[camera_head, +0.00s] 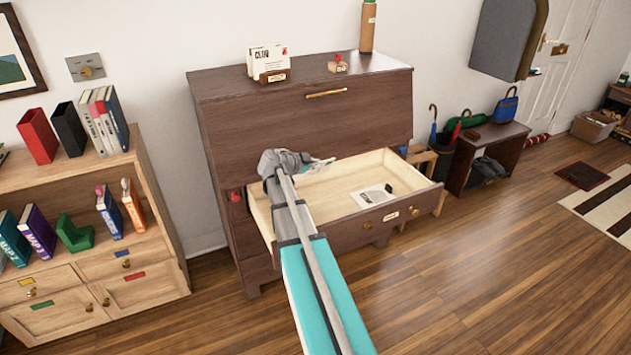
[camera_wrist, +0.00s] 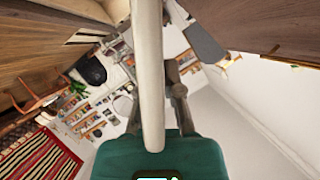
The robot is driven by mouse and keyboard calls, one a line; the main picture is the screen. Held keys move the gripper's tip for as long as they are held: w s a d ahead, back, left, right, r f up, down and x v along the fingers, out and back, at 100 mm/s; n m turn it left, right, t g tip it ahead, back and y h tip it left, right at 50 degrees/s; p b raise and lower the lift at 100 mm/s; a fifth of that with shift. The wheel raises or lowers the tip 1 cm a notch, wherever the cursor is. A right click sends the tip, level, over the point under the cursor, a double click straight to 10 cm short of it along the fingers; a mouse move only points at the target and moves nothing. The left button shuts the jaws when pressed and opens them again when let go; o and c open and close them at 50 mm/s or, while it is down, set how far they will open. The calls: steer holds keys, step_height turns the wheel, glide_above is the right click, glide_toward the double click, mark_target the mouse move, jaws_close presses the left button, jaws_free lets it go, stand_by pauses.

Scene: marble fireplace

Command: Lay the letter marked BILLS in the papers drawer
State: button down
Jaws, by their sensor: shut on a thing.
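The open papers drawer (camera_head: 340,215) juts from the dark wooden desk, with a label too small to read on its front. A white sheet or envelope (camera_head: 365,203) with a small dark thing on it lies on the drawer floor. My gripper (camera_head: 308,164) is above the back left part of the drawer, shut on a thin pale thing (camera_head: 322,163), likely a letter. In the wrist view a long pale strip (camera_wrist: 148,75) crosses the middle in front of the gripper. No BILLS marking can be read, and my arm hides part of the drawer.
The desk (camera_head: 290,115) has a closed upper front. On its top stand a letter rack (camera_head: 270,74) with papers, a small red-topped object (camera_head: 338,66) and a tall brown cylinder (camera_head: 367,27). A low bookcase (camera_head: 160,250) is at left.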

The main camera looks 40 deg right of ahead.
steer(key=shift+s+a+f+b, duration=0.1)
steer(key=shift+f+b, duration=0.55)
steer(key=shift+f, duration=0.4)
steer(key=shift+m, duration=0.3)
steer(key=shift+f, duration=0.2)
step_height(320, 180, down, 16)
steer(key=b, duration=1.6)
steer(key=shift+f+b, duration=0.25)
steer(key=shift+b, duration=0.15)
steer(key=c, duration=0.7)
jaws_free()
steer(key=shift+r, duration=0.15)
